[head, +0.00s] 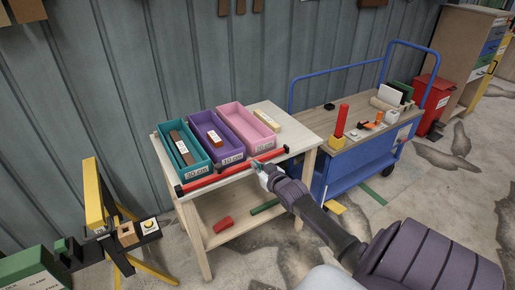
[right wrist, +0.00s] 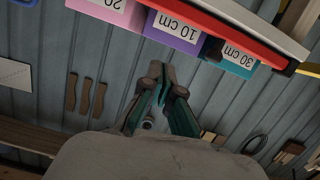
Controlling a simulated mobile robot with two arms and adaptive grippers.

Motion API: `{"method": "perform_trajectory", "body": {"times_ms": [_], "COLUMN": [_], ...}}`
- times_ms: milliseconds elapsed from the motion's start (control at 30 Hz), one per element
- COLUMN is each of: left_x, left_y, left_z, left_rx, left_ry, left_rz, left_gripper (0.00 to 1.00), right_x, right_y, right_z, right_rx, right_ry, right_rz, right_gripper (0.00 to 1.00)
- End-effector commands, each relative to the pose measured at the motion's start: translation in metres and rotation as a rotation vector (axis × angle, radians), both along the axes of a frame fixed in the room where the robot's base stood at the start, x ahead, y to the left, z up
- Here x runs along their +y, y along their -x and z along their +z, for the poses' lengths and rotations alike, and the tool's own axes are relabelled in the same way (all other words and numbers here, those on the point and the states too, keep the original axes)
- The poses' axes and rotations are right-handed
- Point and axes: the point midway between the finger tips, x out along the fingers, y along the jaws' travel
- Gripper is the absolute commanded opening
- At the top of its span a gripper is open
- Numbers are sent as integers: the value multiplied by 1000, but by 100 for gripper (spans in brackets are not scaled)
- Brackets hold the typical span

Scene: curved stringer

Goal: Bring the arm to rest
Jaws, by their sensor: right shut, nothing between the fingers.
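My right gripper (head: 262,170) is shut and empty at the front right edge of a light wooden table (head: 290,130). It overlaps the red bar (head: 220,174) along the table's front in the head view; contact cannot be told. In the right wrist view the gripper's fingers (right wrist: 162,78) are together, below the bins in the picture. My right arm (head: 325,225) reaches in from the lower right. My left gripper is not in view.
A teal bin (head: 205,172) and purple bin (head: 231,155) hold brown pieces; a pink bin (head: 257,146) stands beside them. A blue cart (head: 345,172) stands right of the table. A yellow stand (head: 94,190) is at left. Red and green pieces lie on the lower shelf.

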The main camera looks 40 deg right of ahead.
Motion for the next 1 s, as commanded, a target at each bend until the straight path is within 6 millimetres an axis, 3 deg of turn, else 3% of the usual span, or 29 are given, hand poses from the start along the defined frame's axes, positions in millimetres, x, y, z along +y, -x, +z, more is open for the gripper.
{"method": "perform_trajectory", "body": {"times_ms": [633,733,867,1000], "left_x": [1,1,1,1], "left_y": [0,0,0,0], "left_z": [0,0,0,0], "left_rx": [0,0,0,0], "left_ry": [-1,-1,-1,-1], "left_rz": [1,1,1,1], "left_gripper": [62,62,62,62], "right_x": [1,2,10,32], "right_y": [4,5,18,52], "right_z": [2,-5,-49,-138], "right_rx": [-1,10,87,250], "right_ry": [-1,-2,-18,-38], "right_rz": [0,-1,-4,1], "right_gripper": [0,0,0,0]}}
